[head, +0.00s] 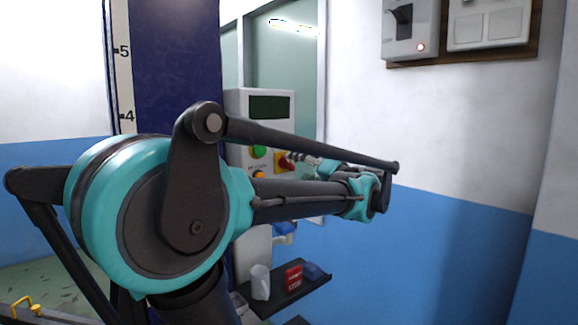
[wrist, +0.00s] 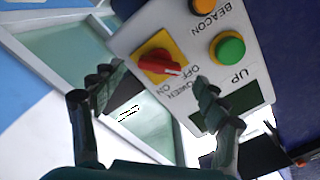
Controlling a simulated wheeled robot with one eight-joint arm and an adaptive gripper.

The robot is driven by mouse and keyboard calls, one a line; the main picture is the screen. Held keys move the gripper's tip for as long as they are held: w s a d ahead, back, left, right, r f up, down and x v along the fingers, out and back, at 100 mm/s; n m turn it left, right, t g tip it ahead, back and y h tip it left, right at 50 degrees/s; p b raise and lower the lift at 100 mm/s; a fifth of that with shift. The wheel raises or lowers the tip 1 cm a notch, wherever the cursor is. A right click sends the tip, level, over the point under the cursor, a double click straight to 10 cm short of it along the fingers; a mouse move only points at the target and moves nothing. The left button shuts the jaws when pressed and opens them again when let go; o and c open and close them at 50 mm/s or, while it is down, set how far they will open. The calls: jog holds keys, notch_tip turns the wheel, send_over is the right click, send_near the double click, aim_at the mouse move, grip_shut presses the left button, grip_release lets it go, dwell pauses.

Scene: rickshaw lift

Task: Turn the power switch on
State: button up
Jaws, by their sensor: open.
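The control panel (head: 236,105) is on the blue column and fills the upper middle of the wrist view, appearing upside down there. The power switch is a red rotary knob (wrist: 158,64) on a yellow plate; the OFF and ON labels are beside it. The white-marked end of the knob seems to point towards OFF. The red knob (head: 287,162) also shows in the head view, partly hidden by my gripper (head: 307,159). In the wrist view my gripper (wrist: 155,80) is open and empty, with one finger on each side of the knob, apparently not touching it.
A green UP button (wrist: 230,48) and an orange BEACON button (wrist: 204,5) are close by on the panel. A dark shelf (head: 312,287) below holds a white cup (head: 260,282) and a red box (head: 293,277). A wall switch box (head: 405,30) is at upper right.

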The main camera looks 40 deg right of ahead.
aim_at(290, 165)
jog(key=shift+w+a, duration=0.2)
jog(key=shift+w, duration=2.4)
jog(key=c, duration=1.2)
